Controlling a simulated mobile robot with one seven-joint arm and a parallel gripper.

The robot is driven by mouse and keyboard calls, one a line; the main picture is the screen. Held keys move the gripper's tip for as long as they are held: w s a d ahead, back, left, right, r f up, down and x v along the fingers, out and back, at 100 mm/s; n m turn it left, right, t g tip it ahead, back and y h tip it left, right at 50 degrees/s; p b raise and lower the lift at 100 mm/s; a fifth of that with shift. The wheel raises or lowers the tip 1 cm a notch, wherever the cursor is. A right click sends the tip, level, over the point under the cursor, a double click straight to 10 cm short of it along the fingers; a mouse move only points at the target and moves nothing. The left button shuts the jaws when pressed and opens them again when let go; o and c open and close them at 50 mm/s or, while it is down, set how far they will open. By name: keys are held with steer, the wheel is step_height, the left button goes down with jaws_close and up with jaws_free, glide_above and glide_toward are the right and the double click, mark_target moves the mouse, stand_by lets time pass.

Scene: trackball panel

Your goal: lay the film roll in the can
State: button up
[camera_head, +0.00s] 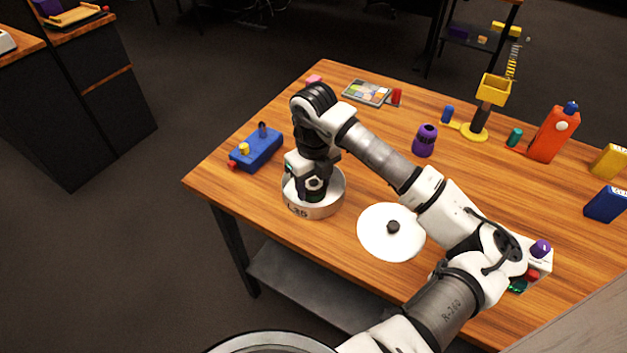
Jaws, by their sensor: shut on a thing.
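The can (322,211) is a round, shallow, pale metal tin with a dark marking on its wall, open at the top, on the wooden table's near left part. My gripper (314,190) points down inside the can's rim. It is shut on a small dark thing, which I take to be the film roll; the gripper and can wall hide most of it. I cannot tell whether it touches the can's floor. A white round lid (375,235) with a black knob lies flat on the table, right of the can.
A blue box with knobs (258,151) stands just left of the can. A purple pot (425,141), a yellow stand (475,132) and a red-orange bottle (553,134) stand farther back. A palette (366,93) lies at the far edge. My arm crosses above the table's right part.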

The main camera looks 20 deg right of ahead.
steer(key=shift+f, duration=0.15)
steer(key=o, duration=1)
steer(key=shift+r, duration=0.2)
step_height(320, 180, up, 12)
steer(key=shift+b, duration=1.1)
